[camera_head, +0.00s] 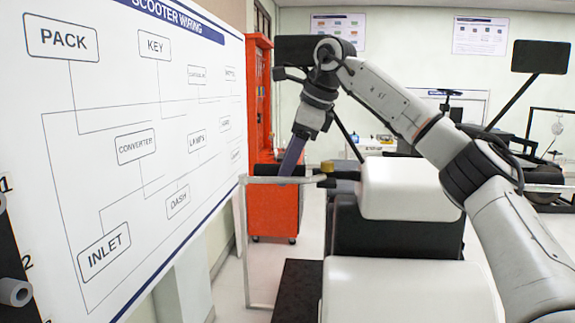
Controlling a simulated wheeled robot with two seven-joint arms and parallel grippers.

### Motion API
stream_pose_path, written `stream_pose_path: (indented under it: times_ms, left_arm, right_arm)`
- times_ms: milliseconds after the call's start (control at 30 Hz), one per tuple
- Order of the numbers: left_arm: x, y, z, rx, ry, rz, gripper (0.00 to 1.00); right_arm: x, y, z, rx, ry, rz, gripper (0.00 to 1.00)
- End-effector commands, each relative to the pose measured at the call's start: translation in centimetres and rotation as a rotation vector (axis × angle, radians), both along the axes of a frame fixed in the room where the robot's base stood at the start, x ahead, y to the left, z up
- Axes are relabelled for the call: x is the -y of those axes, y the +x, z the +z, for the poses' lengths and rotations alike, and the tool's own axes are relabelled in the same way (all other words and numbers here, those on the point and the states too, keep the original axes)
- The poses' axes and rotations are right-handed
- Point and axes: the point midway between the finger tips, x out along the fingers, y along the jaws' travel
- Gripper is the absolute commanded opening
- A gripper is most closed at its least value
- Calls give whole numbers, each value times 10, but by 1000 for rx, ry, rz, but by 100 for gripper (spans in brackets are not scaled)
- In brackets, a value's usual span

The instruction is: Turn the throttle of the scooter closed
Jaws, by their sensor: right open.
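The scooter's handlebar (312,179) runs across the middle of the view. A black grip (266,170), which looks like the throttle, sits toward its left end. My right gripper (289,166) comes down from above at the right end of this grip, its bluish fingers pointing down and slightly left. It is open. The fingers overlap the grip in the picture; I cannot tell whether they touch it or straddle it. The fingers hide part of the grip, and its turn angle does not show. My left gripper is not in view.
A large white wiring board (150,215) stands close on the left. An orange-red cabinet (273,212) is behind the handlebar. White and black blocks fill the lower middle, right of the grip. A dark screen (540,57) on a pole stands at the far right.

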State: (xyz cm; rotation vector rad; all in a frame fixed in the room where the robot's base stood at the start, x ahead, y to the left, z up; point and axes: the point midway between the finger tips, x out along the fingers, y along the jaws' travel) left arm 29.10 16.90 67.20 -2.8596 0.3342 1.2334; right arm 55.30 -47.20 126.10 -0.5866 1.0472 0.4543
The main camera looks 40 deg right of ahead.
Motion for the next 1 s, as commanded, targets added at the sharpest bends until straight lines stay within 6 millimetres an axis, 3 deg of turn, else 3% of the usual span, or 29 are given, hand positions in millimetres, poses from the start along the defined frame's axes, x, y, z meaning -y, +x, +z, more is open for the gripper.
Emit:
stream_pose_path:
  times_ms: [200, 467, 733, 1000]
  left_arm:
    - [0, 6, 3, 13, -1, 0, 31]
    - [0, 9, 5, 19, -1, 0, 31]
    - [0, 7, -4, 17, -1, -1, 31]
    - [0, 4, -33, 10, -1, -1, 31]
  right_arm:
    - [0, 0, 0, 0, 0, 0, 46]
    - [0, 0, 0, -1, -1, 1, 5]
    - [-1, -1, -3, 24, -31, 2, 5]
    - [-4, -3, -8, 123, -156, 3, 5]
